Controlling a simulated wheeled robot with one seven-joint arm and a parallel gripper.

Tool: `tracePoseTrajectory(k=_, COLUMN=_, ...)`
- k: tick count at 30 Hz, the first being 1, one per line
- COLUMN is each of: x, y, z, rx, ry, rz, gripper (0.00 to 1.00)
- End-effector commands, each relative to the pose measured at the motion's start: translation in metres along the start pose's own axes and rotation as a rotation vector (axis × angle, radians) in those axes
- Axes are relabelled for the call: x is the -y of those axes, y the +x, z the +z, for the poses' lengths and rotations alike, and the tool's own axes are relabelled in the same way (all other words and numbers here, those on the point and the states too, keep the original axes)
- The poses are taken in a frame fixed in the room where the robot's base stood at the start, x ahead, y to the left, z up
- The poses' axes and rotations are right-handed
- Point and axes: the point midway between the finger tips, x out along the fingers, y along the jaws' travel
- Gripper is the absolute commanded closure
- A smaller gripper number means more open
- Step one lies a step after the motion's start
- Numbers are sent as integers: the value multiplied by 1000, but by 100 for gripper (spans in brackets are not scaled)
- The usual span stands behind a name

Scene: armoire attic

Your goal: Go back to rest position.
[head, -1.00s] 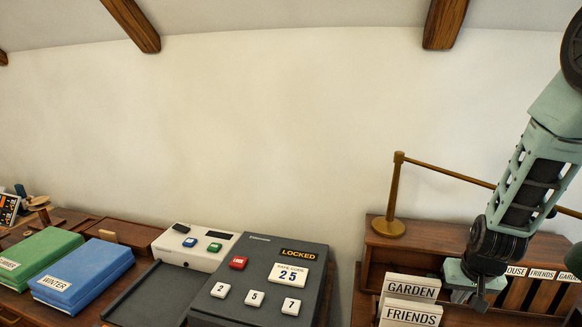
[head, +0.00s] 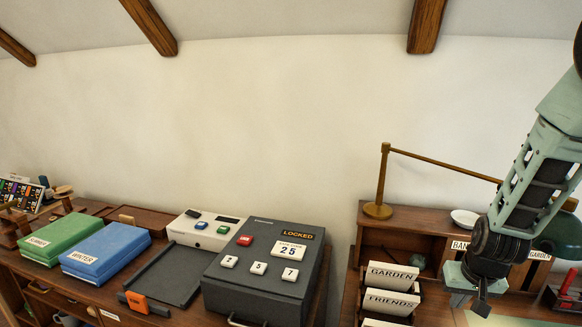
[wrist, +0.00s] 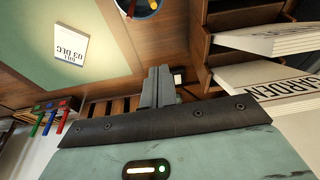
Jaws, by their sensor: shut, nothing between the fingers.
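My gripper (head: 482,303) hangs at the lower right of the head view, at the end of my pale green arm. It is in front of the wooden desk organiser and right of the white cards marked GARDEN (head: 393,276) and FRIENDS (head: 391,302). In the wrist view its two grey fingers (wrist: 158,76) are together and hold nothing. The wrist view also shows a GARDEN card (wrist: 285,92) close by on the right and a small date card (wrist: 72,44) on a green surface at upper left.
A dark box marked LOCKED (head: 258,286) stands on the wooden desk, beside a white button panel (head: 204,230) and a black tray (head: 168,275). Green (head: 66,238) and blue (head: 106,250) books lie left. A brass post (head: 380,190) with a rail and a green lamp (head: 562,236) stand right.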

Motion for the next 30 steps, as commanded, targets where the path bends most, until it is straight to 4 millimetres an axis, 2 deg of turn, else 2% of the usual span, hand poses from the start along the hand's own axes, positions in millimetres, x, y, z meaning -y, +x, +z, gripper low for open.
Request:
tracePoseTrajectory(k=8, x=44, y=-27, z=17, rx=31, ry=-86, rz=-65, gripper=100)
tracePoseTrajectory(k=13, x=85, y=-56, z=39, rx=66, ry=-179, rz=-122, gripper=100)
tracePoseTrajectory(k=16, x=112, y=-79, z=61, rx=93, ry=-258, rz=-159, gripper=100)
tracePoseTrajectory(k=20, x=150, y=-122, z=107, rx=143, ry=-416, rz=-206, gripper=100)
tracePoseTrajectory(k=23, x=171, y=-162, z=159, rx=189, ry=-583, rz=-223, gripper=100)
tracePoseTrajectory(k=24, x=174, y=-175, z=179, rx=205, ry=-646, rz=-220, gripper=100)
tracePoseTrajectory(k=27, x=174, y=-200, z=218, rx=233, ry=-777, rz=-201, gripper=100)
tracePoseTrajectory(k=30, x=168, y=-214, z=242, rx=248, ry=-858, rz=-178, gripper=100)
